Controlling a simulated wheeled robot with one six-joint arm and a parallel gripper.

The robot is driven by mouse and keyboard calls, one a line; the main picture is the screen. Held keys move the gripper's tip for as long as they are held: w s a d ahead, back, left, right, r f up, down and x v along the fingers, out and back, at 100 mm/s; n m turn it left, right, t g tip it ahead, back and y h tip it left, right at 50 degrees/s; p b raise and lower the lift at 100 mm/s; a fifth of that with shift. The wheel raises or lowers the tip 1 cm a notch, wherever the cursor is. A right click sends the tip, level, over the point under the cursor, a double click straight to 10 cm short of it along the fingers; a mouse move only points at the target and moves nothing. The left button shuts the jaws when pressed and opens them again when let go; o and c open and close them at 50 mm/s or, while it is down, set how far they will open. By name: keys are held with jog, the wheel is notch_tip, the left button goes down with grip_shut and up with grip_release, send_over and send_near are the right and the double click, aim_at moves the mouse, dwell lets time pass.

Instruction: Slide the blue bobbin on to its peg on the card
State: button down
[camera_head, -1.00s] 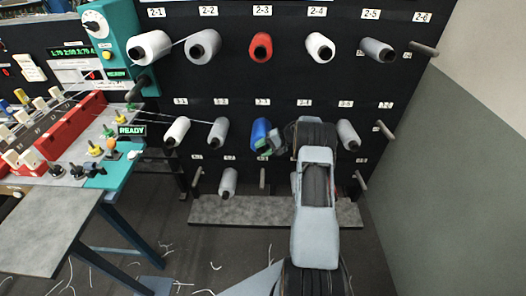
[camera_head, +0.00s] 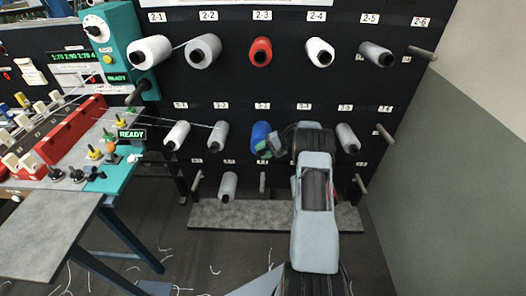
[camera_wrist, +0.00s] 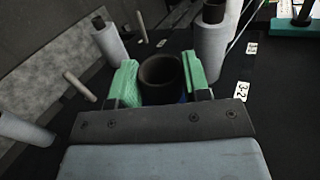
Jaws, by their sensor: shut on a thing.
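The blue bobbin (camera_head: 259,131) is at the middle row of the black card (camera_head: 235,88), in the column below the red bobbin, between a grey bobbin and my arm. My gripper (camera_head: 268,149) is shut on its near end. In the wrist view the green fingers (camera_wrist: 160,83) stand on either side of the bobbin's dark hollow tube end (camera_wrist: 161,76), with a sliver of blue beside it. The bobbin's far end and any peg behind it are hidden, so I cannot tell how far it sits on a peg.
A red bobbin (camera_head: 260,51) hangs above, a grey bobbin (camera_head: 218,135) to the left and another grey bobbin (camera_head: 347,138) to the right, behind my arm. A bare peg (camera_head: 262,182) sticks out below. A teal machine table (camera_head: 125,165) stands at the left.

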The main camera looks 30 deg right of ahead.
jog(key=shift+w+d+r, duration=0.1)
jog(key=shift+w, duration=0.1)
jog(key=shift+w+d, duration=0.15)
jog(key=shift+w, duration=0.05)
jog(key=c, duration=0.6)
grip_release()
jog(key=shift+c, duration=0.2)
jog(key=shift+o, duration=0.7)
jog(key=shift+s+f, duration=0.1)
jog(key=shift+f, duration=0.1)
jog(key=b+v, duration=0.1)
jog(key=v, duration=1.3)
